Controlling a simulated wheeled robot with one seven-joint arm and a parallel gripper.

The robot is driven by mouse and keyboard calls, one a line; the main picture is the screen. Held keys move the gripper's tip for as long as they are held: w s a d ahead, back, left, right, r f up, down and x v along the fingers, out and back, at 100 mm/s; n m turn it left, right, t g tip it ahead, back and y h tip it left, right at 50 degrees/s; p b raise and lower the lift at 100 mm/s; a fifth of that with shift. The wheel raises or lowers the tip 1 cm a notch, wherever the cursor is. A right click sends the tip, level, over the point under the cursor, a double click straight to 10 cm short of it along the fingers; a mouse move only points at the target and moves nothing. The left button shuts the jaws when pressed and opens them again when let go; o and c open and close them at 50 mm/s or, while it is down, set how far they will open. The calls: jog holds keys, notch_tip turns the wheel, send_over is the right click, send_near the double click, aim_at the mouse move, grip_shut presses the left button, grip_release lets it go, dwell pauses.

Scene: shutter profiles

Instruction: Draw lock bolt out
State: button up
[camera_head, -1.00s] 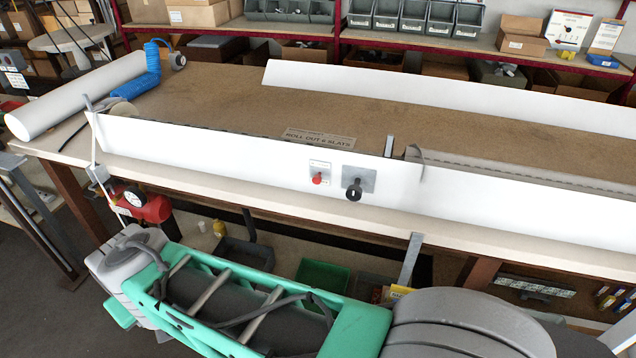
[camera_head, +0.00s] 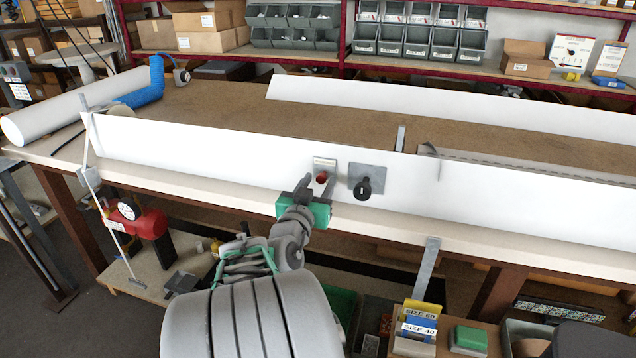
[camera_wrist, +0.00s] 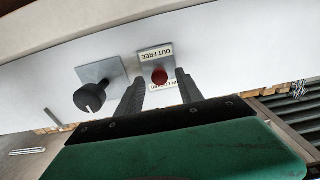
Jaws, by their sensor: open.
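The lock bolt shows as a red knob (camera_head: 322,178) on a small labelled plate (camera_head: 325,164) on the front of the white profile (camera_head: 230,162). In the wrist view the red knob (camera_wrist: 159,76) stands out between the two fingers, with the labels "OUT FREE" above it and a partly covered one below. My gripper (camera_head: 318,184) is open, its fingers (camera_wrist: 157,88) to either side of the knob. I cannot tell whether they touch it. A black knob (camera_head: 364,188) on a grey plate sits just to the right, outside the fingers.
A second white profile (camera_head: 460,108) lies behind on the brown work surface (camera_head: 215,105). A grey upright bracket (camera_head: 425,270) hangs below the bench edge at right. Shelves with bins stand behind.

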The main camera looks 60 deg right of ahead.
jog(key=shift+d, duration=0.2)
jog(key=shift+c, duration=0.5)
grip_shut()
dwell(0.8)
